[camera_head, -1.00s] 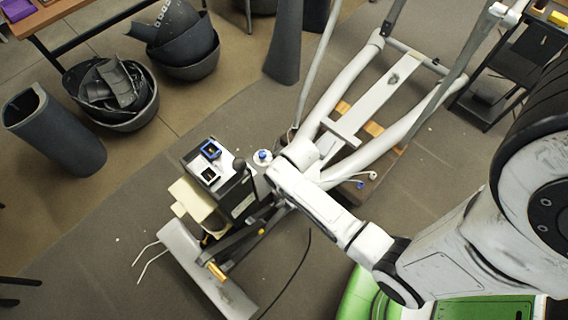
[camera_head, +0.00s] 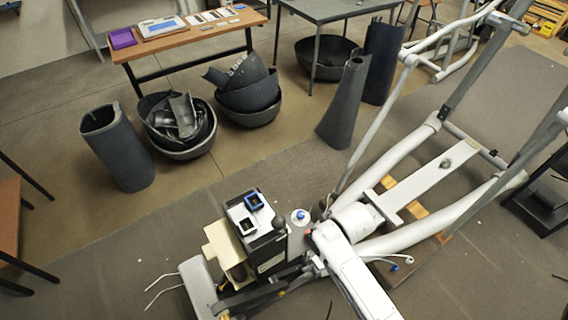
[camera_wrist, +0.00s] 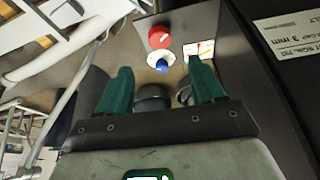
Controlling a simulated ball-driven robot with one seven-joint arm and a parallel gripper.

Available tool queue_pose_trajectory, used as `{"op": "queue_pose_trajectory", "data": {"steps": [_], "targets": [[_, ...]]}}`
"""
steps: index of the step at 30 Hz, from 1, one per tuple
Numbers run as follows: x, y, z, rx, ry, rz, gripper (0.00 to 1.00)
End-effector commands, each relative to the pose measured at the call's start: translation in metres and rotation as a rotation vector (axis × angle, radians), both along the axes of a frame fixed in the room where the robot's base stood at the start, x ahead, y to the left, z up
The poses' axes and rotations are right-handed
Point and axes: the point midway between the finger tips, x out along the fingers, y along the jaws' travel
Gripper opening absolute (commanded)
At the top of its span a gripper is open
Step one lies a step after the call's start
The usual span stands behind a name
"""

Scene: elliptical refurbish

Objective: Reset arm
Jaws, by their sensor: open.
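My gripper (camera_wrist: 160,66) is open in the wrist view, with two green fingers apart and nothing held between them. Beyond the fingertips are a red round knob (camera_wrist: 160,37) and a blue knob (camera_wrist: 162,65) on a dark surface. In the head view my white arm comes up from the bottom edge beside the elliptical machine (camera_head: 425,187); my gripper cannot be made out there. A white disc with a blue knob (camera_head: 300,217) lies left of my arm, near a dark unit with a white-and-blue top (camera_head: 252,216).
A grey upright shell (camera_head: 117,150) and bowls of dark parts (camera_head: 180,125) stand at the left. A wooden table (camera_head: 190,42) and a grey table (camera_head: 335,10) are behind. The machine's tubes lie close on my arm's right. The carpet at lower left is mostly clear.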

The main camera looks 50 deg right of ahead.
Motion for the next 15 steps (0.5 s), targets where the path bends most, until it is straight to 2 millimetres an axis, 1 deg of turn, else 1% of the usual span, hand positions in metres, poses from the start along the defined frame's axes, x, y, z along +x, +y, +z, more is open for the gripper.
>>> {"op": "queue_pose_trajectory", "data": {"steps": [7,8,11,12,15], "targets": [[0.000,0.002,0.000,0.000,0.002,0.004,0.68],[-0.002,0.006,0.002,0.003,0.011,0.015,0.68],[-0.017,0.029,0.011,0.018,0.064,0.074,0.68],[-0.025,0.040,0.018,0.025,0.093,0.106,0.68],[-0.050,0.066,0.035,0.038,0.172,0.185,0.68]]}}
